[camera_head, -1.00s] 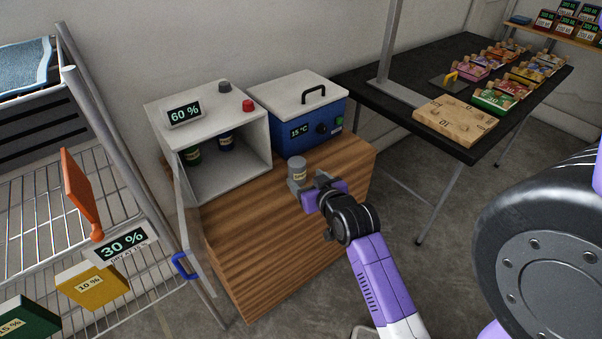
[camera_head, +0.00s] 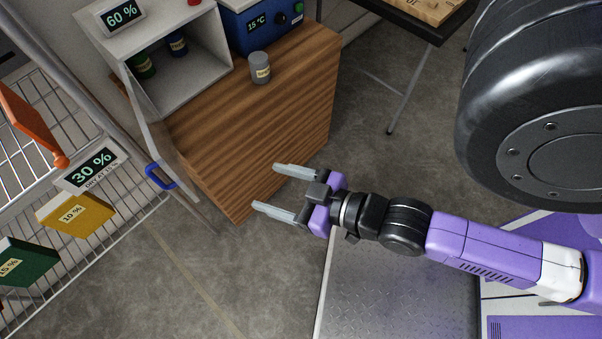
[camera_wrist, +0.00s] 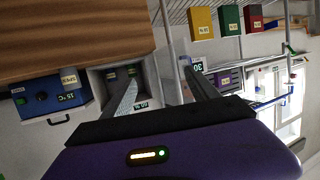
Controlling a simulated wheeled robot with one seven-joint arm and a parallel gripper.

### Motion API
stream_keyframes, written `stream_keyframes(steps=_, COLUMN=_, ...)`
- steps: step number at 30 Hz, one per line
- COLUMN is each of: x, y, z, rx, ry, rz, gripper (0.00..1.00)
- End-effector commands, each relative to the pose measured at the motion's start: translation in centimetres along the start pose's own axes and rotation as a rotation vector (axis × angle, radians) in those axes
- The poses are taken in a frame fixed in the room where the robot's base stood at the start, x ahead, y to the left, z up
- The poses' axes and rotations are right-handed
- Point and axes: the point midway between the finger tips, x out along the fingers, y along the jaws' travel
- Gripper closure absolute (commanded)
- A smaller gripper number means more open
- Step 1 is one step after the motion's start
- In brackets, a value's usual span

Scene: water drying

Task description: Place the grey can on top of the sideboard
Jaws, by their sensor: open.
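The grey can (camera_head: 260,68) stands upright on the wooden top of the sideboard (camera_head: 300,62), in front of the blue box. It also shows, upside down, in the wrist view (camera_wrist: 69,79). My gripper (camera_head: 264,188) is open and empty. It is apart from the can, in front of the sideboard and lower in the head view. In the wrist view, its two fingers (camera_wrist: 163,88) are spread with nothing between them.
A white cabinet (camera_head: 187,83) with an open door and dark jars inside stands on the sideboard, beside the blue box (camera_head: 245,30). A wire rack (camera_head: 95,235) with coloured boxes is at the left. Open floor (camera_head: 200,290) lies between.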

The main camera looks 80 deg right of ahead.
Motion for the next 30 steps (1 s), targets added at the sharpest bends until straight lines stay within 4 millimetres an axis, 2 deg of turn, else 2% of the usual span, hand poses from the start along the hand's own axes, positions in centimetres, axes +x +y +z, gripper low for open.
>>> stream_keyframes(steps=1, x=-2.0, y=-1.2, z=-0.1, rx=-0.014, ry=-0.002, rz=-0.051, gripper=0.31)
stream_keyframes(steps=3, x=-4.1, y=-2.4, z=-0.8, rx=-0.026, ry=0.008, rz=-0.105, gripper=0.31)
stream_keyframes(steps=6, x=-6.4, y=-3.5, z=-1.6, rx=-0.039, ry=0.02, rz=-0.164, gripper=0.31)
stream_keyframes(steps=9, x=-7.7, y=-4.0, z=-2.2, rx=-0.046, ry=0.029, rz=-0.2, gripper=0.31)
stream_keyframes(steps=13, x=-8.3, y=-4.2, z=-2.5, rx=-0.048, ry=0.033, rz=-0.215, gripper=0.31)
stream_keyframes(steps=22, x=-8.3, y=-4.2, z=-2.7, rx=-0.047, ry=0.034, rz=-0.214, gripper=0.31)
stream_keyframes(steps=26, x=-8.8, y=-4.2, z=-4.2, rx=-0.047, ry=0.034, rz=-0.214, gripper=0.31)
stream_keyframes(steps=30, x=-9.6, y=-4.1, z=-6.8, rx=-0.047, ry=0.034, rz=-0.213, gripper=0.31)
